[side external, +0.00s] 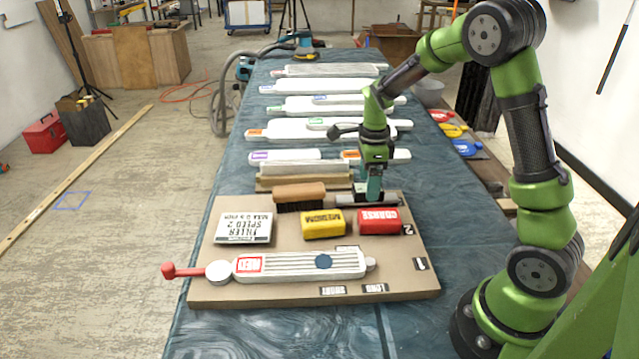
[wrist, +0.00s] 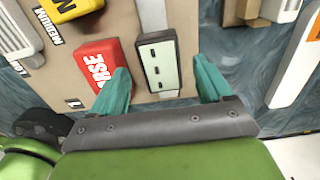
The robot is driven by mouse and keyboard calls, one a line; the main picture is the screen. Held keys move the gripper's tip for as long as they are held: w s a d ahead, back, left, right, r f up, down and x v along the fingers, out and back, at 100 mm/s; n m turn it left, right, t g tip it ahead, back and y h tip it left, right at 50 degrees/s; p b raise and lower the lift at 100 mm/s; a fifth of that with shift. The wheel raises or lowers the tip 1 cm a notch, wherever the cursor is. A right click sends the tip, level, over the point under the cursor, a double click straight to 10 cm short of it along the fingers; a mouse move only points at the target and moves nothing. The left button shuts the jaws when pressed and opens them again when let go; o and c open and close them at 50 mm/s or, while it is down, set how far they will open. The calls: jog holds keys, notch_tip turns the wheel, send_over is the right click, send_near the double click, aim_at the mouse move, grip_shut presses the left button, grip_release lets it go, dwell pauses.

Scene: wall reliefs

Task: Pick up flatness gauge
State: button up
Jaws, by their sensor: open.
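A dark bar with a pale green slotted end face, which looks like the flatness gauge (wrist: 160,65), lies between my fingers in the wrist view. In the side view this grey bar (side external: 385,199) lies at the back right of the brown board. My gripper (side external: 368,196) points down over the bar, its teal fingers low around it. In the wrist view my gripper (wrist: 161,72) is open, one finger on each side of the bar with gaps showing. I cannot tell the exact finger height. The bar's far part is cut off in the wrist view.
A red block (side external: 379,221) sits close to my left finger in the wrist view. A yellow block (side external: 323,224), a brush (side external: 299,196), a white filler box (side external: 244,227) and a long ribbed tool (side external: 300,265) share the board (side external: 215,292). Several pale long tools lie behind.

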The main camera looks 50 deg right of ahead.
jog(key=shift+f, duration=2)
jog(key=c, duration=1.1)
